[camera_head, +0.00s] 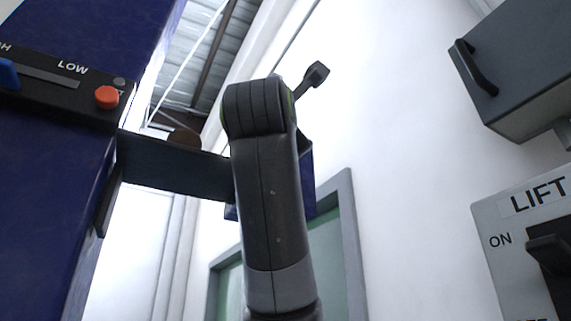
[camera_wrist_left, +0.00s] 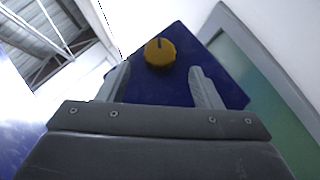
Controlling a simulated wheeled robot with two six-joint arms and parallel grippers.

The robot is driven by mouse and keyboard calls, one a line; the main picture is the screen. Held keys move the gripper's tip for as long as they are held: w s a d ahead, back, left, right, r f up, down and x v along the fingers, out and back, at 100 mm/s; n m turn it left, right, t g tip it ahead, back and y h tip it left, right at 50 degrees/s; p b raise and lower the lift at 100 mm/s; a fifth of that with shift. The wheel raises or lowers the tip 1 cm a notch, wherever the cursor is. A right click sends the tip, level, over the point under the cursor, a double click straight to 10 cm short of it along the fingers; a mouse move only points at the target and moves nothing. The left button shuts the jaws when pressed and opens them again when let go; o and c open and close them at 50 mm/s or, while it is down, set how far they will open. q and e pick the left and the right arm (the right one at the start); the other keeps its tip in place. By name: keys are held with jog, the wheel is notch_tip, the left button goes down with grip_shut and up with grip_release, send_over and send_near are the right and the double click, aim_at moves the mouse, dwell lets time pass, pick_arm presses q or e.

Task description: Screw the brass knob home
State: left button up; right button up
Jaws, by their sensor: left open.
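The brass knob (camera_wrist_left: 160,53) is a round yellow-brown disc with a dark mark at its upper edge. It sits on a dark blue panel (camera_wrist_left: 150,88) in the left wrist view. My left gripper (camera_wrist_left: 160,69) is open, its two grey fingers on either side of and below the knob in the picture. The knob shows beyond the gap, and I see no contact. In the head view my arm stands in the middle and hides most of the blue panel (camera_head: 307,172); the fingers cannot be made out there. My right gripper is not in view.
A blue cabinet (camera_head: 45,180) with a slider and an orange button (camera_head: 107,97) stands at left. A dark bracket (camera_head: 175,168) runs from it behind my arm; a brown disc (camera_head: 184,138) shows above. At right are a grey handled box (camera_head: 520,70) and a LIFT switch panel (camera_head: 510,240).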

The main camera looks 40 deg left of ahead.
pick_arm(q)
jog(key=b+v, duration=0.5)
jog(key=v, duration=0.8)
jog(key=shift+b, duration=0.35)
